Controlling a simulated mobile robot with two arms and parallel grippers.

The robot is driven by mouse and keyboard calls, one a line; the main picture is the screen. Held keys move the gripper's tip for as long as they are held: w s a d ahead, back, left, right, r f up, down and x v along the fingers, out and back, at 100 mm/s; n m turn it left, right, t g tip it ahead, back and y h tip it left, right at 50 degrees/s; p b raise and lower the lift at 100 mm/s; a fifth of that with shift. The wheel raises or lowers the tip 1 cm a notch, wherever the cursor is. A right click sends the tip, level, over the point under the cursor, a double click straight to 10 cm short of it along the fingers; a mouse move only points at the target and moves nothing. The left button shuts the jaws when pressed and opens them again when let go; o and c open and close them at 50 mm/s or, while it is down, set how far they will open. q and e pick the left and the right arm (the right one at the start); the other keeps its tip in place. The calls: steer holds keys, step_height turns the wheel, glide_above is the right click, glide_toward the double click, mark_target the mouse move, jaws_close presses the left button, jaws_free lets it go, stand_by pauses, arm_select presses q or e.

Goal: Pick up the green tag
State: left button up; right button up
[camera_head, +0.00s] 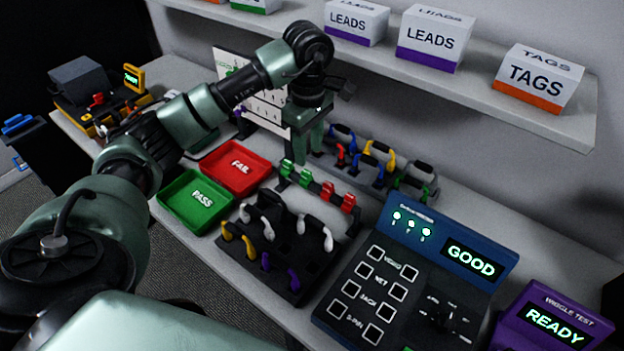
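Several small tags stand in a row on a rack on the bench. Two are green, a left green tag (287,168) and a right green tag (305,177), and two are red, a red tag (327,192) and another red tag (348,203). My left gripper (307,150) points down just above and behind the green tags. Its two fingers look parted, with nothing seen between them. I cannot tell whether a fingertip touches a tag. My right gripper is not in view.
A green PASS tray (196,215) and a red FAIL tray (262,176) lie left of the tags. A black cable holder (318,277) stands in front, coloured leads (372,165) behind. A blue GOOD tester (480,235) and purple READY box (510,318) stand right. A shelf (580,128) overhangs the back.

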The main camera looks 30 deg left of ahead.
mark_target(306, 172)
arm_select(q)
steer(key=shift+w+f, duration=0.35)
steer(key=shift+f, duration=0.3)
steer(key=shift+w+f, duration=0.2)
steer(key=shift+f, duration=0.5)
steer(key=shift+s+a+f+p, duration=0.2)
steer(key=shift+s+f+p, duration=0.05)
steer(key=shift+f+p, duration=0.4)
steer(key=f, duration=0.1)
steer(key=f+p, duration=0.1)
steer(key=f, duration=0.1)
steer(key=a+f+p, duration=0.1)
steer(key=shift+w+f, duration=0.15)
steer(key=shift+f, duration=0.25)
jaws_close()
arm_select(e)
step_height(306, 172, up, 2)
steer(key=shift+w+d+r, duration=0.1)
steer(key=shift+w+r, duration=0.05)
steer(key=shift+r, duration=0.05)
